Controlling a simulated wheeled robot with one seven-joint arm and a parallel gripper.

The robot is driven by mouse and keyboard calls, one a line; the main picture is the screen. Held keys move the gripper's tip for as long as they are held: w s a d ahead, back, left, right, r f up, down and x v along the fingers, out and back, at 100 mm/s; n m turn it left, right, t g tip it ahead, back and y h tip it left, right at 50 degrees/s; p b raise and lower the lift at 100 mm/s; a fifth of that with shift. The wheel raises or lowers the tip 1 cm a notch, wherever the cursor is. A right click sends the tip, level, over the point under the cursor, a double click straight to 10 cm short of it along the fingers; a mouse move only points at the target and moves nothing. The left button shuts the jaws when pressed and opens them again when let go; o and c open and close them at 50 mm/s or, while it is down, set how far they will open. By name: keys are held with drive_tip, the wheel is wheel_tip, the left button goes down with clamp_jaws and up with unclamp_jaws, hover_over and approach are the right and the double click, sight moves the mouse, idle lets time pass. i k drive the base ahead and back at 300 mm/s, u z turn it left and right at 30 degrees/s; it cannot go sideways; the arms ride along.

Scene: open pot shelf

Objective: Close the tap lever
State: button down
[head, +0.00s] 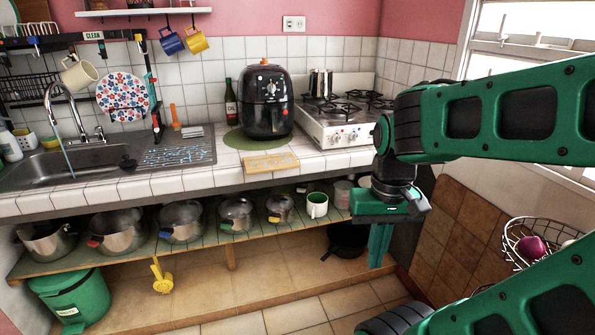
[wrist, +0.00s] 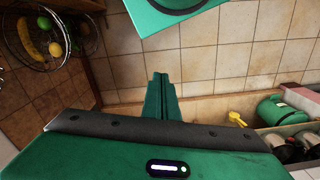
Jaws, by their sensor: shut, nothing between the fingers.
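The chrome tap (head: 76,106) stands behind the sink at the left of the head view. Its tall spout arches over the sink basin (head: 45,172). A small lever (head: 99,133) shows at the right of the tap's base; its exact position is too small to tell. A thin bluish stream (head: 64,154) runs from the spout into the basin. My gripper (head: 378,264) is far to the right of the tap, below the counter edge, pointing down. In the wrist view its green fingers (wrist: 160,76) are together and empty. The tap is not in the wrist view.
The tiled counter carries a black air fryer (head: 266,102), a bottle (head: 230,102) and a stove (head: 338,125). Pots line the shelf (head: 150,252) below. A wire fruit basket (head: 512,240) hangs at right. Mugs hang above the counter. The floor ahead shows free room.

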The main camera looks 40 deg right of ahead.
sight(98, 128)
drive_tip(key=z, duration=0.3)
drive_tip(key=i, duration=1)
drive_tip(key=u, duration=0.25)
